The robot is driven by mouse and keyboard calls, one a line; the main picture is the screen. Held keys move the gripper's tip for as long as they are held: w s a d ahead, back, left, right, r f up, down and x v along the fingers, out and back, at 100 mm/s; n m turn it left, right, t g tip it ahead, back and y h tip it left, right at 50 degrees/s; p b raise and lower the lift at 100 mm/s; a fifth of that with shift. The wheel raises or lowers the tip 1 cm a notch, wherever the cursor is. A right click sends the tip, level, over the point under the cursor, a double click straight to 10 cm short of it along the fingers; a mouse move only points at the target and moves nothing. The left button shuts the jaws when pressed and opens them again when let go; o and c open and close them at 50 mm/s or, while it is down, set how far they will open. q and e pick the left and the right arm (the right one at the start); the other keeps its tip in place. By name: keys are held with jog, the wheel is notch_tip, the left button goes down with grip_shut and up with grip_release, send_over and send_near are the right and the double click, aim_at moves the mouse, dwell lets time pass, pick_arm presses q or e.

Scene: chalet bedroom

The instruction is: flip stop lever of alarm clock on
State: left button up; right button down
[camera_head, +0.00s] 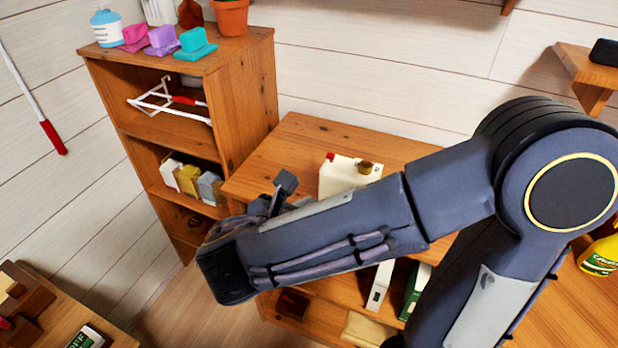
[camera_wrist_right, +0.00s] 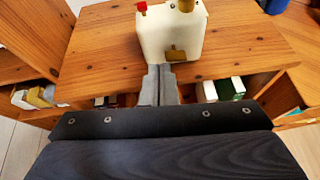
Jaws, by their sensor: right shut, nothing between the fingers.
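The alarm clock is a cream block-shaped body (camera_head: 345,176) with a red knob on its top left and a brass knob on its top right. It stands upright on the wooden table (camera_head: 300,135). It also shows in the right wrist view (camera_wrist_right: 170,38), where a small brass piece sits low on its facing side. My right gripper (camera_head: 285,184) is shut and empty, left of the clock in the head view. Its fingertips (camera_wrist_right: 159,72) appear just below the clock's lower part in the wrist view; contact cannot be told. My right forearm hides the clock's lower part in the head view.
A wooden shelf (camera_head: 245,100) stands at the left with a bottle, coloured blocks and a plant pot (camera_head: 231,16) on top. White and green boxes (camera_head: 416,288) stand under the table. A yellow bottle (camera_head: 600,255) is at the right. The tabletop around the clock is clear.

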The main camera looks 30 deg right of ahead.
jog(key=shift+w+a+r+n+t, duration=0.2)
jog(key=shift+a+n+t, duration=0.05)
jog(key=shift+a, duration=0.2)
jog(key=shift+w+a+r+n+t, duration=0.15)
jog(key=shift+a+n+t, duration=0.1)
jog(key=shift+a, duration=0.2)
send_near(330, 160)
jog(key=f, duration=0.1)
jog(key=w+d+f, duration=0.1)
jog(key=f, duration=0.2)
jog(key=shift+w+d+f, duration=0.25)
jog(key=shift+d, duration=0.1)
jog(key=shift+w+d+r+p, duration=0.65)
jog(key=shift+w+d+r, duration=0.1)
jog(key=shift+d, duration=0.05)
jog(key=shift+w+d+r, duration=0.15)
jog(key=shift+w+d, duration=0.2)
jog(key=shift+d, duration=0.05)
